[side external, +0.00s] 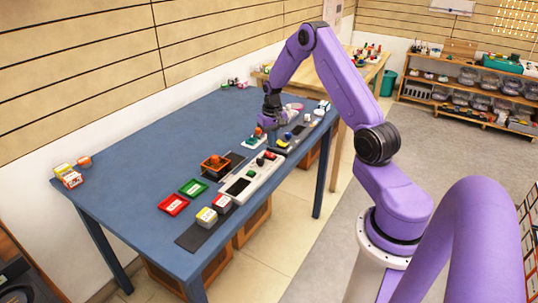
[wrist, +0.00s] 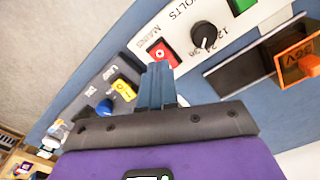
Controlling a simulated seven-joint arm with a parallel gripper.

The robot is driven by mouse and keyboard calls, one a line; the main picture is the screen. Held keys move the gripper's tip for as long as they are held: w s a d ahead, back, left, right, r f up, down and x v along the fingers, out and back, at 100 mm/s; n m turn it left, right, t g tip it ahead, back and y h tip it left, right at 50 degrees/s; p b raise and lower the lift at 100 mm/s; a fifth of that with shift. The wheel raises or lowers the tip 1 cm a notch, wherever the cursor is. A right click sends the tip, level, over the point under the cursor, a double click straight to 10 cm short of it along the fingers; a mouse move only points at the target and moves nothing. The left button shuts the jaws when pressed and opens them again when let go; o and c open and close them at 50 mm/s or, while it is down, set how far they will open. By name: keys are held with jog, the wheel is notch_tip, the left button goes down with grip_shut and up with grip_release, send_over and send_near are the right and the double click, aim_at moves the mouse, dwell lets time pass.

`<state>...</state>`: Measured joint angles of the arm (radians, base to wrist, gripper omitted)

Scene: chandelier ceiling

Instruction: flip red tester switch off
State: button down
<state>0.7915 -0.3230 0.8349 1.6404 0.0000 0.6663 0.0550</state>
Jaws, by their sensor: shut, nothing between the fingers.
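The red switch (wrist: 162,54) sits at the end of a white tester panel (wrist: 180,22), beside printed lettering that reads like "MAINS". A black knob (wrist: 204,36) and a green part (wrist: 240,5) are on the same panel. In the side view the white panel (side external: 236,200) lies on the blue table, with the red switch (side external: 270,155) at its far end. My gripper (wrist: 159,68) is shut and empty, its fingertips overlapping the lower edge of the switch in the wrist view. I cannot tell whether they touch it or which way the switch is set. My gripper (side external: 271,122) is over the table in the side view.
A grey panel with a blue knob (wrist: 105,107) and a yellow part (wrist: 125,90) lies beside the tester. Red (side external: 173,205) and green (side external: 193,188) trays lie nearer the front.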

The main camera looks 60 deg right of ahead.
aim_at(271, 156)
jog(key=shift+r, duration=1.75)
jog(key=s+a+r+n, duration=0.2)
jog(key=a+r+n, duration=0.1)
jog(key=a, duration=0.6)
jog(key=s+a+r+n, duration=0.2)
jog(key=a+r+n, duration=0.15)
jog(key=a, duration=0.55)
jog(key=s+a+r+n, duration=0.2)
jog(key=a+r, duration=0.1)
jog(key=a, duration=0.5)
jog(key=s+a+r+n, duration=0.1)
jog(key=s+a+n, duration=0.1)
jog(key=s, duration=0.6)
jog(key=s+a+r+n, duration=0.1)
jog(key=s+a+n, duration=0.2)
jog(key=s, duration=0.5)
jog(key=s+a+r+n, duration=0.2)
jog(key=s+n, duration=0.3)
jog(key=s, duration=0.3)
jog(key=shift+s+a, duration=0.3)
jog(key=shift+a, duration=0.1)
